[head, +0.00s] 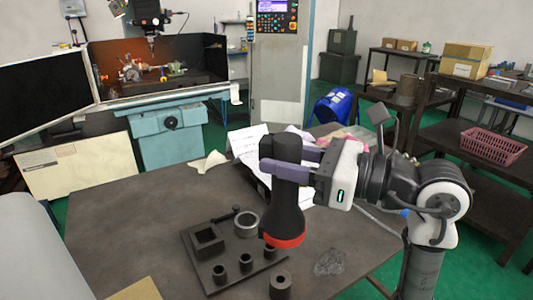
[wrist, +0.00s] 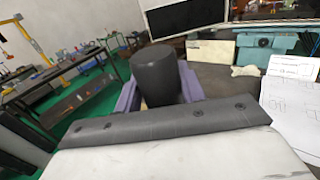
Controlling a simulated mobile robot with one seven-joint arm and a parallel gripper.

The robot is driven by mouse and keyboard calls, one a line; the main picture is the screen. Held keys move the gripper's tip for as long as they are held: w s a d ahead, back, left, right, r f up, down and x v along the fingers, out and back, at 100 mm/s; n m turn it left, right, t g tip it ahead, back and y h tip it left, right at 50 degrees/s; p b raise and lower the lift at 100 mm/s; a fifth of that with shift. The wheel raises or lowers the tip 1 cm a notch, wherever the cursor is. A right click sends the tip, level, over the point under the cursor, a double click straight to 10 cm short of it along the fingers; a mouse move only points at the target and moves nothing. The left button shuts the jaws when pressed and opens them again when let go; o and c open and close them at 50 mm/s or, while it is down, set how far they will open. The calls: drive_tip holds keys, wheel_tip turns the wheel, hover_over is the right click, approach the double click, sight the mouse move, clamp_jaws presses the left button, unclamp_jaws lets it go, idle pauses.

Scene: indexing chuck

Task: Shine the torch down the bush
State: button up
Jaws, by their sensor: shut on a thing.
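My gripper (head: 290,162) is shut on a black torch (head: 287,210), holding it upright by its upper body with its wide, red-rimmed head down, above the table. In the wrist view the torch's dark end (wrist: 158,76) stands between the purple fingers. A dark hollow bush (head: 280,285) stands alone on the table, in front of the torch head in the picture. Several other small hollow cylinders, such as one at the front (head: 220,273), stand on a dark plate (head: 198,273). I cannot tell whether the torch is lit or exactly what is under it.
The plate also carries a square hollow block (head: 207,241) and a wide ring (head: 247,224). A tangle of wire-like shavings (head: 329,262) lies right of the lone bush. Papers (head: 247,146) and cloths lie behind the torch. The table's left side (head: 120,225) is clear.

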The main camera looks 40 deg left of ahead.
sight(285, 191)
drive_tip(key=shift+b, duration=0.3)
wheel_tip(285, 191, down, 6)
drive_tip(key=b, duration=0.5)
idle(0.3)
drive_tip(key=shift+r, duration=0.1)
idle(2.1)
